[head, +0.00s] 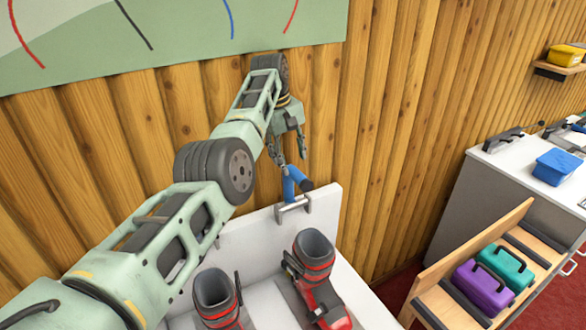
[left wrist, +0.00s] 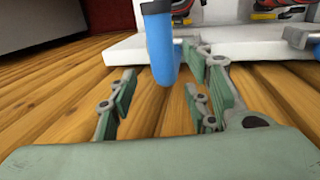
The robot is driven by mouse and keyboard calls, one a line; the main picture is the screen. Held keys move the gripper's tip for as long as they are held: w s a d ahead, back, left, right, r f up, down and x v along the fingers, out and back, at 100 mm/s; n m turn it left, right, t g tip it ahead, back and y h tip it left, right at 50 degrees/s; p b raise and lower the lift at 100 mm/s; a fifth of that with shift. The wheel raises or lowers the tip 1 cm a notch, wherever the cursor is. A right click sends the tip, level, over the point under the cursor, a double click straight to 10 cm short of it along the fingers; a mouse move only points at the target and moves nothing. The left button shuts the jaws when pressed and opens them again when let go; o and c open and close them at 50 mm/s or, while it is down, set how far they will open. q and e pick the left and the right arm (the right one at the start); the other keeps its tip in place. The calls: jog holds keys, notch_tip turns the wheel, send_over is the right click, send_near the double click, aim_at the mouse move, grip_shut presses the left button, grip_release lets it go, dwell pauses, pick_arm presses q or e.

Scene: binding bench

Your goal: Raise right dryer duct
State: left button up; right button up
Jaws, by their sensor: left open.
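The right dryer duct (head: 289,188) is a bent blue tube with a dark end, at a metal bracket on the white dryer's back panel (head: 326,215). My left gripper (head: 291,160) is open just above it, fingers pointing down. In the left wrist view the blue duct (left wrist: 160,45) reaches in between the open fingers (left wrist: 160,95), with space on both sides. No grip on it shows. My left arm crosses in front of the panel's left part and hides what is there. My right gripper is not in view.
Two grey and red ski boots, one left (head: 217,297) and one right (head: 313,262), stand on the dryer below. The wooden wall (head: 340,120) is close behind the gripper. A wooden rack with purple (head: 483,288) and teal cases and a white cabinet are at the right.

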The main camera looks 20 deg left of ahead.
pick_arm(q)
jog(key=v, duration=0.6)
dwell(0.4)
